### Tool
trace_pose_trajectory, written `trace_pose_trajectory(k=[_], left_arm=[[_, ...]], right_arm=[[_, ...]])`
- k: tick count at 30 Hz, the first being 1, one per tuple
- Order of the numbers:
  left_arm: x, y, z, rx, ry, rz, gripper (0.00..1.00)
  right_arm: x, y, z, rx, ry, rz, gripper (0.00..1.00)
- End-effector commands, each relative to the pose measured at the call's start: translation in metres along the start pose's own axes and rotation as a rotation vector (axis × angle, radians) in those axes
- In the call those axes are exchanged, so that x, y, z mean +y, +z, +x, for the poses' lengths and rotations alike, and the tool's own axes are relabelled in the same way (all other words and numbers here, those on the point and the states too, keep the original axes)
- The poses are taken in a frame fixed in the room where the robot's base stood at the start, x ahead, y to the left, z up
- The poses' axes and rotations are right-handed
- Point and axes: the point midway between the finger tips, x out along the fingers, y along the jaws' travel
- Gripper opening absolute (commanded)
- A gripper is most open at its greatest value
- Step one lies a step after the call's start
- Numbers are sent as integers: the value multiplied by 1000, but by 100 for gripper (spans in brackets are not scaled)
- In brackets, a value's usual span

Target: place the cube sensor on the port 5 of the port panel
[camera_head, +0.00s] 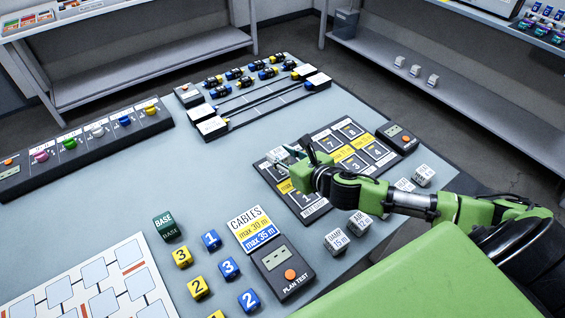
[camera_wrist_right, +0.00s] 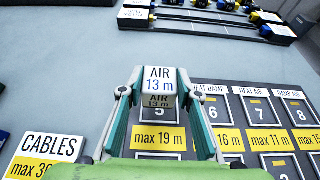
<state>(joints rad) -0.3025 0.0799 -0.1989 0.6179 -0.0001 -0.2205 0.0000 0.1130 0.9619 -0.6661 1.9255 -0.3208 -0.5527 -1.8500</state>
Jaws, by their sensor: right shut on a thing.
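My right gripper (camera_head: 292,162) is over the far left corner of the dark port panel (camera_head: 312,208). It is shut on a white cube sensor labelled AIR 13 m, which shows between the fingers (camera_wrist_right: 160,78) in the right wrist view. The cube appears upright and sits over port 5 (camera_wrist_right: 160,114), covering its upper part. The lower part of the digit 5 shows just below the cube. I cannot tell whether the cube touches the panel. A yellow max 19 m label (camera_wrist_right: 157,139) lies in front of port 5. My left gripper is not in view.
Other white cubes, such as AIR 12 m (camera_head: 360,222) and one labelled 15 m (camera_head: 336,241), stand at the table's right edge. A cables panel (camera_head: 252,228) with a plan test box (camera_head: 283,272) is in front. Black rails (camera_head: 262,104) lie behind. The table's middle is clear.

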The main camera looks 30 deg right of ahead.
Motion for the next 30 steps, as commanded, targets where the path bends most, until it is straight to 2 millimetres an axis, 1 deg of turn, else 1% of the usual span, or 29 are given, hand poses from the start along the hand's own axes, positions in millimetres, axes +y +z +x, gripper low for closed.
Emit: trace_pose_trajectory(k=[3, 6, 9, 17, 21, 22, 23, 24, 30], left_arm=[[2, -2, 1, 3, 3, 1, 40], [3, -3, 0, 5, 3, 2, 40], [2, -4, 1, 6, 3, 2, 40], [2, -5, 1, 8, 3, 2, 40], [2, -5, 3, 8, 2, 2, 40], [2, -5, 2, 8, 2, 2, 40], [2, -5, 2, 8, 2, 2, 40], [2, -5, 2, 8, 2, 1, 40], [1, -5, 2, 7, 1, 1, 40]], right_arm=[[-6, -10, 8, 3, -2, 2, 6], [-4, -25, 13, 4, 0, 3, 6], [-5, -32, 17, 2, 0, 1, 6], [-5, -34, 17, 1, 0, -1, 6], [-5, -37, 19, 1, 0, -2, 6], [-5, -36, 18, 1, -1, -2, 39], [-5, -36, 18, 1, 0, -2, 47], [-5, -36, 18, 1, 0, -1, 48], [-5, -36, 18, 1, 0, -1, 48]])
